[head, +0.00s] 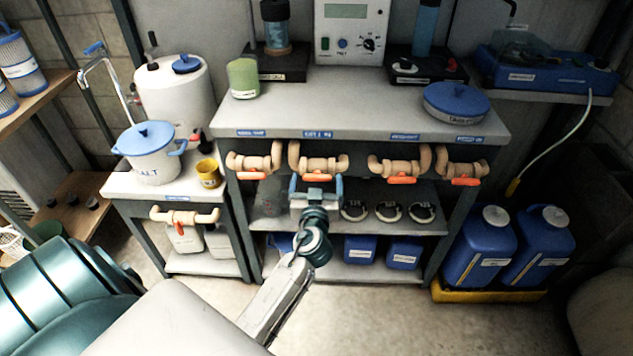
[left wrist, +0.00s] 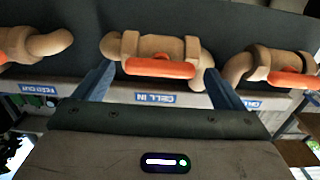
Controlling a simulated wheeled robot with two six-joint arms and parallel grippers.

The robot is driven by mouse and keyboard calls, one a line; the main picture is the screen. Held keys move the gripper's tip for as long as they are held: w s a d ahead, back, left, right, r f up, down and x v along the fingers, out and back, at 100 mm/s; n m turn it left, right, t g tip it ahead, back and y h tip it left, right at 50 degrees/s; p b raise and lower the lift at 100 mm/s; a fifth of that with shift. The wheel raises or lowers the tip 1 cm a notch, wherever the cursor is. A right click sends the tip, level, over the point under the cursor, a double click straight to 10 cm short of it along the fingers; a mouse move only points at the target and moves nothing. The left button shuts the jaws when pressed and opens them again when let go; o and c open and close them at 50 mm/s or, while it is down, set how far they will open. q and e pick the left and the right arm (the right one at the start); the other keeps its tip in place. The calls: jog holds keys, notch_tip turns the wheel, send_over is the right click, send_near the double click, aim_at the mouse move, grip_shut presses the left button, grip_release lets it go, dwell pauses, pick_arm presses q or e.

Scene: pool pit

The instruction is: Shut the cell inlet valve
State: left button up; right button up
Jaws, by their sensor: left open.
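The cell inlet valve (head: 318,163) is a tan pipe fitting under the bench's front edge, second from the left, below a blue label. Its orange lever (head: 316,178) lies crosswise, along the pipe. In the left wrist view the valve (left wrist: 150,47) sits in the middle beside a "CELL IN" label (left wrist: 156,98), with its orange lever (left wrist: 160,68) between the finger ends. My left gripper (head: 316,185) is open at the valve, one blue finger on either side of the lever. Whether the fingers touch the lever I cannot tell. My right gripper is not in view.
Similar orange-lever valves flank it: one at left (head: 254,160), two at right (head: 400,168) (head: 461,168). The bench (head: 350,105) overhangs shelves with round-topped items and blue bins. Blue jugs (head: 480,248) stand at right. Clear floor lies in front.

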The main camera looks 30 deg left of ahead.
pick_arm(q)
jog(key=c, duration=1)
